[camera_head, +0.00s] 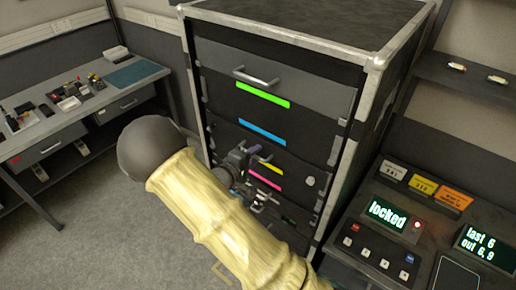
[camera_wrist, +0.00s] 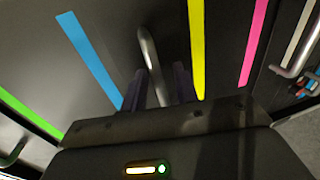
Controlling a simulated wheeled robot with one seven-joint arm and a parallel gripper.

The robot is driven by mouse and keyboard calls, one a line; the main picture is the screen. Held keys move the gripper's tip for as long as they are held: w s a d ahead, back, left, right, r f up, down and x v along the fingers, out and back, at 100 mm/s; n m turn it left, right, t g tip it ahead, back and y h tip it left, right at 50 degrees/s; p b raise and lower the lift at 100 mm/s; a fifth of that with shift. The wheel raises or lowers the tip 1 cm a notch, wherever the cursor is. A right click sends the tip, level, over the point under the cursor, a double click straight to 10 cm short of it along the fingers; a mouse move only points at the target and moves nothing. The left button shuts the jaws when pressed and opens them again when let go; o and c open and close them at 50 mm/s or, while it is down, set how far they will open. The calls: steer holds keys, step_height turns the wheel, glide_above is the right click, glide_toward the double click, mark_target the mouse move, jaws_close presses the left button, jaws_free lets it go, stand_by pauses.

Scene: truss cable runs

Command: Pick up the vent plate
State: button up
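I cannot make out a vent plate in either view. My gripper (camera_wrist: 164,88) is at the front of the dark drawer cabinet (camera_head: 285,52), in front of the yellow-striped drawer. In the wrist view its two fingers stand apart on either side of a grey bar handle (camera_wrist: 148,48), between the blue stripe (camera_wrist: 88,58) and the yellow stripe (camera_wrist: 197,50). The gripper looks open, with no clear grip on the handle. In the head view, my arm hides part of the lower drawers.
The green-striped drawer (camera_head: 263,95) looks shut. A workbench (camera_head: 75,118) at left holds small parts and a blue mat (camera_head: 135,73). At right, a console (camera_head: 395,240) reads "locked" and "last 6 out 6, 9". A shelf (camera_head: 470,85) holds small items. Grey floor is clear at lower left.

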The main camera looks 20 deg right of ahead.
jaws_close()
steer(key=shift+a+r, duration=0.1)
steer(key=s+a+r+b, duration=0.2)
steer(key=s+a+r, duration=0.6)
steer(key=a, duration=0.3)
steer(key=shift+s, duration=0.3)
steer(key=shift+r, duration=0.1)
stand_by(0.5)
